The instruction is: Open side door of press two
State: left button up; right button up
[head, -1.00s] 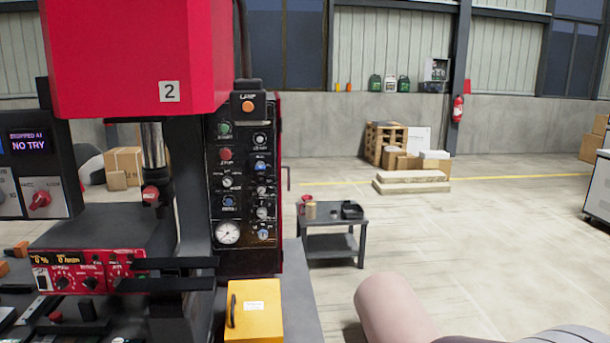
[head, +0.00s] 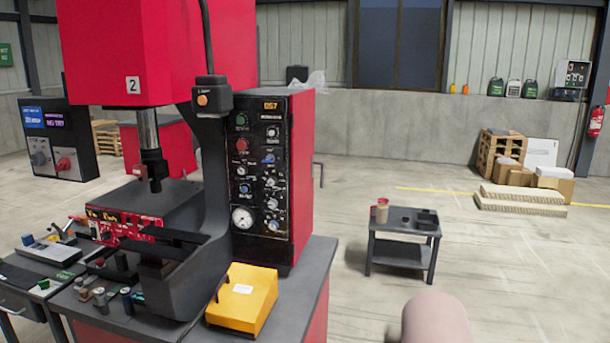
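Press two (head: 140,45) is the red machine at the left, marked with a "2" plate. Its control cabinet has a black front panel (head: 258,170) with knobs and a gauge. The cabinet's red right side (head: 302,175) is seen at a steep angle, and a thin handle-like bar (head: 319,175) sticks out beyond it. I cannot tell whether a door there is open or shut. Neither gripper shows in the head view. A pinkish rounded shape at the bottom right may be part of my arm.
A yellow box (head: 242,300) with a black handle sits on the press bench. A small dark table (head: 402,246) with a cup and trays stands to the right. Pallets and cartons (head: 520,175) lie farther back. The floor between bench and small table is clear.

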aim_at(302, 103)
jog(key=i+l, duration=0.55)
jog(key=i, duration=0.15)
jog(key=i+l+u, duration=0.1)
jog(key=i+l, duration=0.5)
jog(key=i, duration=0.1)
